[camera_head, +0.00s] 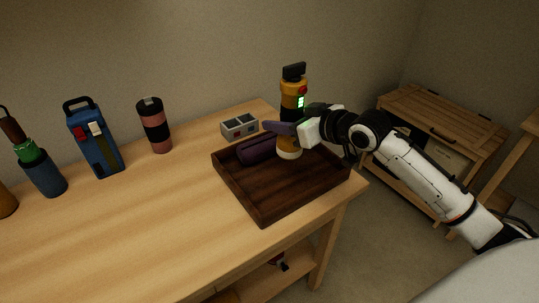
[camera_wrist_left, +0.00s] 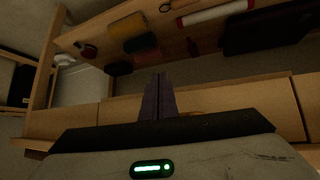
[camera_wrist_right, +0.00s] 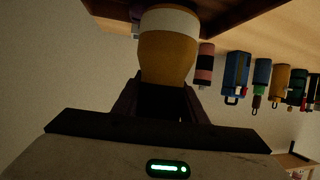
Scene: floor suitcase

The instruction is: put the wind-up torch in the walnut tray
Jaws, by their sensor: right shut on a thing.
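The wind-up torch appears to be the tall yellow-and-black thing (camera_head: 293,88) with a black top, a small green light and a pale band near its base. My right gripper (camera_head: 287,129) is shut around its dark middle and holds it upright over the back right part of the walnut tray (camera_head: 267,210). In the right wrist view the torch's yellow lower part (camera_wrist_right: 167,55) shows beyond the fingers, pale base toward the tray. I cannot tell whether the base touches the tray floor. My left gripper (camera_wrist_left: 158,97) is shut and empty in the left wrist view.
A dark purple roll (camera_head: 257,150) lies in the tray's back left. A grey divided box (camera_head: 239,126) stands behind it. A pink-and-black flask (camera_head: 155,127), a blue lantern-like thing (camera_head: 96,140) and a dark blue holder (camera_head: 45,177) stand left. The front table is clear.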

